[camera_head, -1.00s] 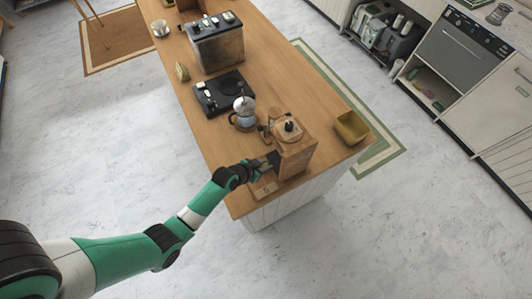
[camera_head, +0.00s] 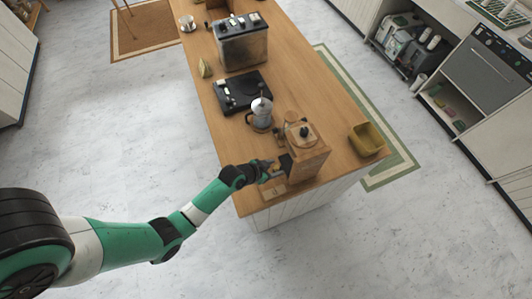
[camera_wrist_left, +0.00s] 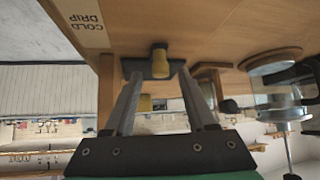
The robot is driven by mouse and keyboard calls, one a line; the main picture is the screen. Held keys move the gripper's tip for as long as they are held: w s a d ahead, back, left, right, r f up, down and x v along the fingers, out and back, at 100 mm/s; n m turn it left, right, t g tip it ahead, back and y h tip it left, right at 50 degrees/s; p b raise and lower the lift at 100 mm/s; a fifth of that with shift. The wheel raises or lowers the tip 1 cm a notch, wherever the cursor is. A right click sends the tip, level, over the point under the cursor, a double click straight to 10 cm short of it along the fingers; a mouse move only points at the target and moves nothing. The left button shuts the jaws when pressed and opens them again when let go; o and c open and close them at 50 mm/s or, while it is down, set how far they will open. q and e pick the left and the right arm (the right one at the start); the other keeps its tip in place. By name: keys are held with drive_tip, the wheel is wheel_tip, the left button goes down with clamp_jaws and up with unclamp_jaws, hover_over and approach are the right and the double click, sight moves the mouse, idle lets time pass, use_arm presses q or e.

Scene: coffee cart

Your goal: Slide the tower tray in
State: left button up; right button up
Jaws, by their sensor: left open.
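The wooden cold drip tower (camera_head: 309,158) stands near the front end of the counter in the head view. A dark tray (camera_head: 286,162) shows at its left side, partly hidden by my left gripper (camera_head: 273,171). In the left wrist view, the dark tray (camera_wrist_left: 145,70) with a brass-coloured knob (camera_wrist_left: 160,66) lies ahead, between the two grey fingers of my left gripper (camera_wrist_left: 160,85). The fingers are apart and the knob appears clear of both. How far the tray sits in the tower is hard to tell. My right gripper is not in view.
A "COLD DRIP" label (camera_wrist_left: 82,22) lies on the counter beside the tower. The counter's left edge is close to my left arm.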

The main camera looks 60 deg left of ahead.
use_arm(q)
drive_tip(key=p+v, duration=0.2)
drive_tip(key=v, duration=0.7)
